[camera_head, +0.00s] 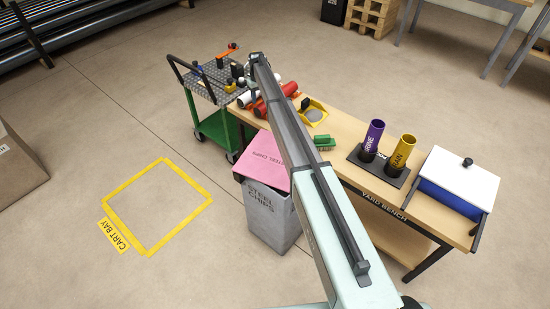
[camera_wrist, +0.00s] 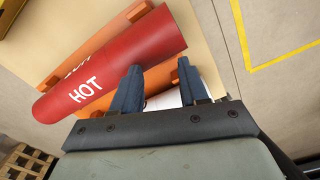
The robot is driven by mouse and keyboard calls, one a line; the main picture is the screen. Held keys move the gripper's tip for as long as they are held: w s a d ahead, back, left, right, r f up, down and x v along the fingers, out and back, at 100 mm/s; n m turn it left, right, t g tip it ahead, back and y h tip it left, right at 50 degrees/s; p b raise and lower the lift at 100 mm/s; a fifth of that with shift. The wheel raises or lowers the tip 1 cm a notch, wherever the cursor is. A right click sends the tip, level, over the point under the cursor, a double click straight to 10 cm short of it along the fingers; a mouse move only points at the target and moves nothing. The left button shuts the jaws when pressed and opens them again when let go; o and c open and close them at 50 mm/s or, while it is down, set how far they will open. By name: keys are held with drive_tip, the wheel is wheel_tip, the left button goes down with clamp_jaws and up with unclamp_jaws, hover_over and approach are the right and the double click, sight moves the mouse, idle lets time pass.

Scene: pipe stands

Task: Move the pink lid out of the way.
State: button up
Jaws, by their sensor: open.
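The pink lid (camera_head: 262,163) lies over the top of the grey steel chips bin (camera_head: 270,215), with its left edge jutting past the bin. My arm hides part of its right side in the head view. The lid cannot be made out in the wrist view. My gripper (camera_wrist: 158,80) is open in the wrist view, with a red pipe marked HOT just beyond its fingertips. Its fingers cannot be made out in the head view. It appears to be over the bench, away from the lid.
The red pipe (camera_wrist: 115,60) lies across orange supports. The yard bench (camera_head: 345,150) also carries a green brush (camera_head: 325,142), purple (camera_head: 374,135) and yellow (camera_head: 402,152) upright pipes, and a white-lidded blue box (camera_head: 460,178). A loaded cart (camera_head: 213,123) stands behind. The taped cart bay (camera_head: 160,205) is empty.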

drive_tip(key=w, duration=0.1)
drive_tip(key=w+a, duration=0.1)
drive_tip(key=w, duration=0.1)
drive_tip(key=shift+a, duration=0.3)
drive_tip(key=shift+o, duration=0.2)
drive_tip(key=o, duration=0.3)
drive_tip(key=shift+o, duration=0.2)
wheel_tip(320, 180, up, 7)
idle(1.0)
idle(0.5)
